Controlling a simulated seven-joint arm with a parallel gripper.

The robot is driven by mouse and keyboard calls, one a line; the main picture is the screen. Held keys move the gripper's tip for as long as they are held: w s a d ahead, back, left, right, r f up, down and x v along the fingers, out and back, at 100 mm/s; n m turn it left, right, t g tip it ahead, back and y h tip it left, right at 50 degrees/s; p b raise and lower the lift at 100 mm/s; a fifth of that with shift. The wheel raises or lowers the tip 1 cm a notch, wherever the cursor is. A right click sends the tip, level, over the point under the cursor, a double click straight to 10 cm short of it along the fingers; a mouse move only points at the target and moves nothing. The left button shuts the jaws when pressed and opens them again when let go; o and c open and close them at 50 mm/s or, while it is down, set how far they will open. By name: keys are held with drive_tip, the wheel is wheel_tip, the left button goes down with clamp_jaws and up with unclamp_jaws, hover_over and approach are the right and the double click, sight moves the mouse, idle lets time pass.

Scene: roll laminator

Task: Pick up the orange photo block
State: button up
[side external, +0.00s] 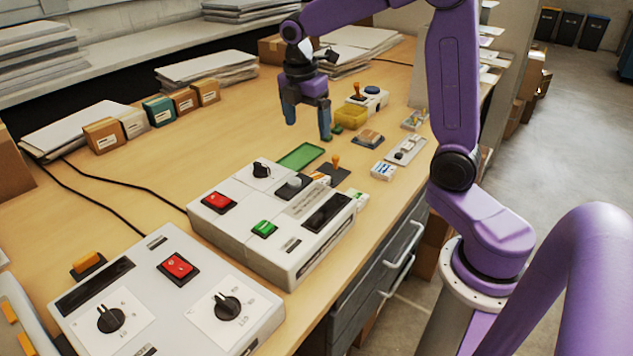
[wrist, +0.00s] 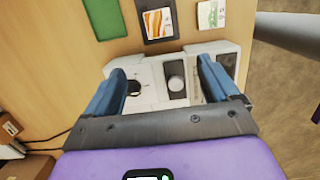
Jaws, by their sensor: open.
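The orange photo block, a small white-and-orange striped piece, lies at the dark pad (side external: 336,174) just behind the roll laminator (side external: 270,235). In the wrist view the orange photo block (wrist: 158,21) shows near the top centre, on a dark backing. In the side view it is small and partly hidden by the laminator. My gripper (side external: 308,128) is open and empty, above the table behind the green pad (side external: 300,156). In the wrist view my gripper (wrist: 160,68) has its blue fingers spread, with the laminator's knobs below and between them. The block is beyond the fingertips, not between them.
A white-green block (wrist: 211,14) lies right of the orange one, near the table edge. A yellow bin (side external: 350,117), a blue-button box (side external: 372,97) and small cards stand farther right. A control box (side external: 165,295) is in front.

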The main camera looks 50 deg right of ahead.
hover_over(317, 178)
drive_tip(key=a, duration=0.2)
drive_tip(key=f, duration=1.2)
drive_tip(key=shift+d, duration=0.25)
drive_tip(key=shift+d+f, duration=0.2)
drive_tip(key=shift+f, duration=0.65)
drive_tip(key=shift+d+f, duration=0.15)
drive_tip(key=shift+f, duration=0.7)
drive_tip(key=shift+d+f, duration=0.2)
drive_tip(key=shift+f, duration=0.65)
drive_tip(key=c, duration=1.2)
drive_tip(key=shift+c, duration=0.2)
drive_tip(key=shift+r, duration=0.1)
